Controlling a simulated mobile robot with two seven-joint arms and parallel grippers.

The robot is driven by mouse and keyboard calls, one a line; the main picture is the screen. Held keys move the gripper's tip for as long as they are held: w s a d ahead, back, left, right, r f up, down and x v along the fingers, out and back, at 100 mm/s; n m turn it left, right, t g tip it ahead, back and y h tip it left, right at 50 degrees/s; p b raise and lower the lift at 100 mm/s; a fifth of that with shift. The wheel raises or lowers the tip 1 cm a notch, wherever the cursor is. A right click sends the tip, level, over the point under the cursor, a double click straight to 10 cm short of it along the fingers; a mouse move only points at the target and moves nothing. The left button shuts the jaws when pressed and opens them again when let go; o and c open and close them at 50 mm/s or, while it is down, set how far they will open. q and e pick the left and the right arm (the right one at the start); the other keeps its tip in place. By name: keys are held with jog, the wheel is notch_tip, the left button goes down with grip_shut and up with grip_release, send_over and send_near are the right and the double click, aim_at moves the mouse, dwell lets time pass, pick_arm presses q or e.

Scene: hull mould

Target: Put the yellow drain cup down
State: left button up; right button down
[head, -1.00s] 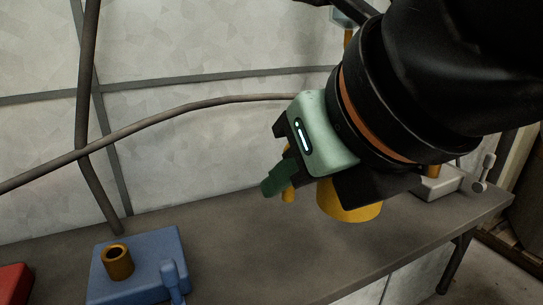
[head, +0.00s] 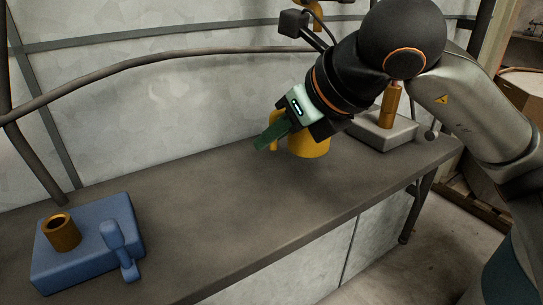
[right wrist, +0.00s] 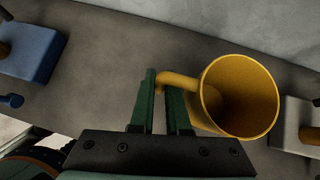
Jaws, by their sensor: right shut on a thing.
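The yellow drain cup (head: 310,146) is upright with its handle toward the left, over the far right part of the grey bench (head: 215,205). My right gripper (head: 270,136) is shut on the cup's handle with its green fingers. In the right wrist view the cup (right wrist: 238,97) has its open mouth facing the camera and looks empty. There the fingers of my right gripper (right wrist: 164,92) stand on both sides of the handle. I cannot tell whether the cup's base touches the bench. My left gripper is not in view.
A blue block (head: 95,260) with a bronze ring (head: 61,232) and a blue lever (head: 120,250) sits at the bench's left. A pale grey block (head: 385,133) with a brown post (head: 390,104) stands just right of the cup. The bench between is clear.

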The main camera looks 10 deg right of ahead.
jog(key=shift+w+d+f, duration=0.15)
jog(key=shift+w+f, duration=0.15)
jog(key=shift+f, duration=0.15)
jog(key=shift+w+d+f+b, duration=0.1)
jog(key=shift+w+f+b, duration=0.05)
jog(key=shift+f, duration=0.75)
jog(key=shift+w+f+b, duration=0.1)
jog(key=shift+f+b, duration=0.05)
jog(key=shift+f, duration=0.75)
jog(key=shift+f, duration=0.1)
jog(key=c, duration=0.9)
grip_release()
jog(key=shift+s+d+r, duration=0.15)
jog(key=shift+s+r, duration=0.05)
jog(key=shift+r, duration=0.25)
jog(key=p+v, duration=0.1)
jog(key=v, duration=1)
